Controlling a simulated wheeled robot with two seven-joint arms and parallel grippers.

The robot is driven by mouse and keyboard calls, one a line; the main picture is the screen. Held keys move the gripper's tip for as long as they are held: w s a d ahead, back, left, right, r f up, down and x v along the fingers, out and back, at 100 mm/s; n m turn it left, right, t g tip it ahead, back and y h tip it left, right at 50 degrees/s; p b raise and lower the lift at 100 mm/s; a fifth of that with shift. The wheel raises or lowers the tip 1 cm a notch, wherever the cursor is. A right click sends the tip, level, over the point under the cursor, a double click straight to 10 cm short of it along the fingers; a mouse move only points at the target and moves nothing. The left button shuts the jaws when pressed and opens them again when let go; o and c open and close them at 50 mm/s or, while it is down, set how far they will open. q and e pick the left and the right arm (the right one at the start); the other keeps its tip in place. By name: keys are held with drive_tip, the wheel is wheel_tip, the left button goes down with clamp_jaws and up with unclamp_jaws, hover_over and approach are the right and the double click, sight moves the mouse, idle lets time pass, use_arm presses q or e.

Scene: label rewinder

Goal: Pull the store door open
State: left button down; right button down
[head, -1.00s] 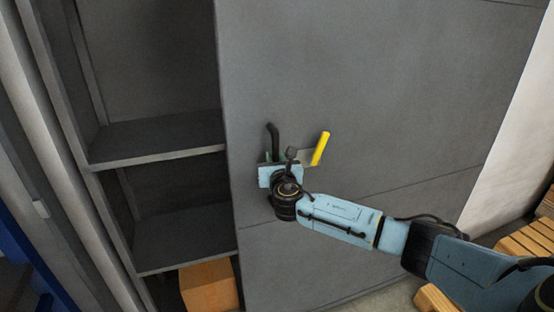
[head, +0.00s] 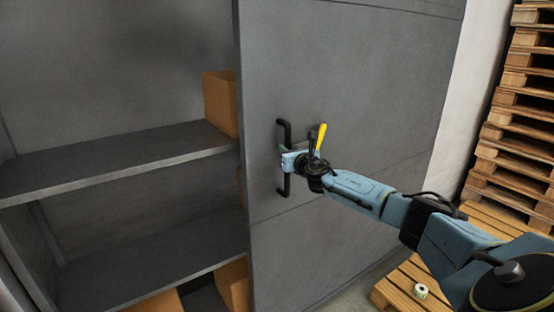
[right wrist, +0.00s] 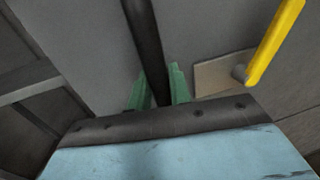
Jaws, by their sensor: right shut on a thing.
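The store door (head: 375,75) is a large grey panel, standing open with shelves showing to its left. Its black vertical bar handle (head: 286,133) is near the door's left edge. My right gripper (head: 286,150) is shut on the handle at about its middle. In the right wrist view the green fingertips (right wrist: 160,88) lie on either side of the dark handle bar (right wrist: 146,45). A yellow lever (head: 321,137) on a small plate sits just right of the handle; it also shows in the right wrist view (right wrist: 274,42). My left gripper is not in view.
Grey shelves (head: 120,160) hold cardboard boxes (head: 221,100). A white wall (head: 470,100) lies behind the door.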

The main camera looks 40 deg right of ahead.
drive_tip(key=d, duration=0.3)
drive_tip(key=shift+s+d+f, duration=0.1)
drive_tip(key=shift+s+d, duration=0.1)
drive_tip(key=shift+d, duration=0.05)
drive_tip(key=c, duration=1.3)
unclamp_jaws()
drive_tip(key=shift+a, duration=0.35)
drive_tip(key=shift+d, duration=0.1)
drive_tip(key=shift+s, duration=0.1)
drive_tip(key=v, duration=1.3)
drive_tip(key=shift+a, duration=0.2)
